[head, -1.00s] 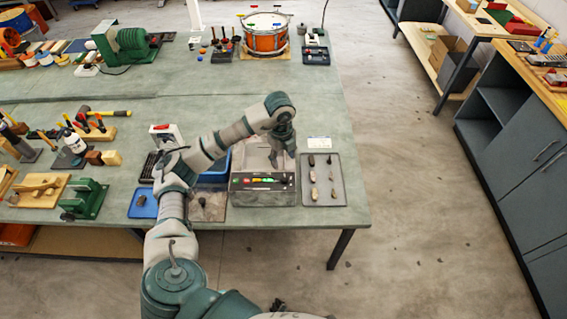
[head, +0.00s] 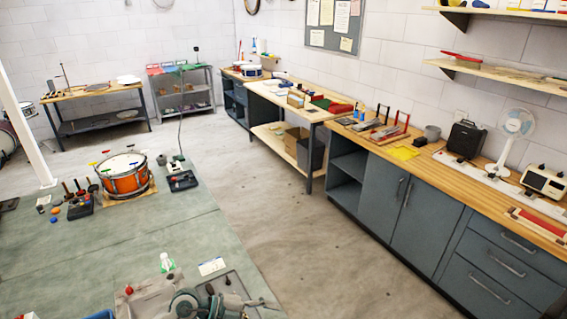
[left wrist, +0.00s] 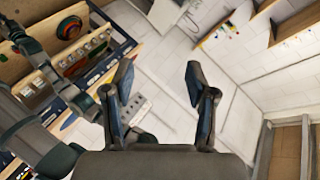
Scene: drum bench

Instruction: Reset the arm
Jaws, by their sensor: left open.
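My left gripper (left wrist: 160,82) is open and empty in the left wrist view. Its two dark fingers stand well apart, with floor and white wall behind them and nothing between them. In the head view, part of my grey and teal arm (head: 207,304) shows at the bottom edge, over the near part of the green bench (head: 150,238). Most of that arm is cut off by the frame, and its fingers cannot be made out. My right gripper is not seen.
An orange drum (head: 124,177) stands on the green bench, with a small dark tray (head: 183,181) beside it. A clear aisle of concrete floor (head: 300,225) separates this bench from the dark cabinets (head: 365,185) along the right wall. Shelves (head: 510,70) hang above them.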

